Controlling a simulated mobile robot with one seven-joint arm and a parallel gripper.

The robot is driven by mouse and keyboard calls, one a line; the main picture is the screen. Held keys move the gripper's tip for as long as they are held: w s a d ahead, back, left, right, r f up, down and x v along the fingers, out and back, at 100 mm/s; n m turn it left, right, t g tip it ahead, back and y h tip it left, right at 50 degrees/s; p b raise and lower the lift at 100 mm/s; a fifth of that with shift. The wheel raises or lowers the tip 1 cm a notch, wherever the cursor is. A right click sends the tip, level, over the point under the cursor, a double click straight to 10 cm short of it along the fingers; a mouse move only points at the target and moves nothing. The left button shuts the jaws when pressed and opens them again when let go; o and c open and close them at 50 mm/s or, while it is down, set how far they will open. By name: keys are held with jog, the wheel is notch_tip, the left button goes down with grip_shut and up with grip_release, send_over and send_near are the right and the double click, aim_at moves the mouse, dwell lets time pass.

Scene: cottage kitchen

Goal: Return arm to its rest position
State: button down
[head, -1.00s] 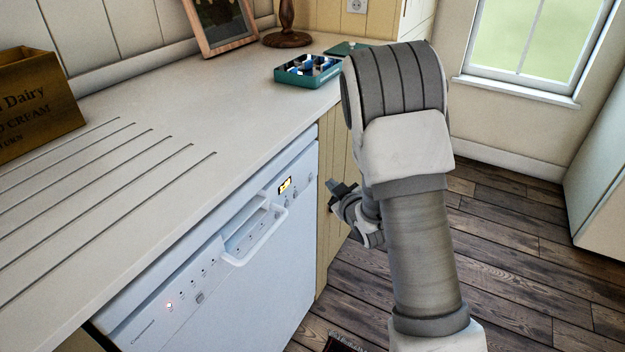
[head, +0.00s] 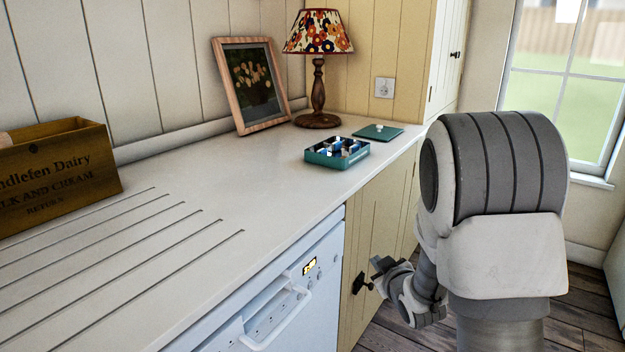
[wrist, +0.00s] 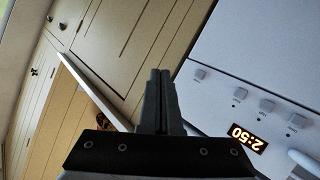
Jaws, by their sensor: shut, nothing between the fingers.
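My gripper (head: 372,274) shows in the head view to the left of my arm, in front of the cream cupboard front and just right of the dishwasher. In the wrist view my gripper (wrist: 159,75) has its two dark fingers together, with nothing between them. The forearm and elbow fill the right side of the head view, and the arm is bent. The fingers look close to the cupboard front, but I cannot tell whether they touch it.
The white dishwasher (head: 300,305) with a lit display stands under the counter (head: 230,185). On the counter are a wooden crate (head: 60,175), a framed picture (head: 252,85), a lamp (head: 318,70), a teal box (head: 337,152) and its lid (head: 378,131). Floor shows at the right.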

jog(key=s+r+m+g+h, duration=0.2)
jog(key=s+r+m+g, duration=0.15)
jog(key=s+r, duration=0.65)
jog(key=s+a+r+m+g, duration=0.1)
jog(key=s+a+r+g, duration=0.1)
jog(key=s, duration=0.9)
jog(key=s+a+r+m+g, duration=0.1)
jog(key=s+r+m+g, duration=0.1)
jog(key=s, duration=0.9)
notch_tip(320, 180, up, 27)
jog(key=p, duration=2.7)
jog(key=shift+s+y, duration=0.2)
jog(key=shift+y, duration=0.2)
jog(key=shift+a+f+g, duration=0.1)
jog(key=shift+g, duration=0.15)
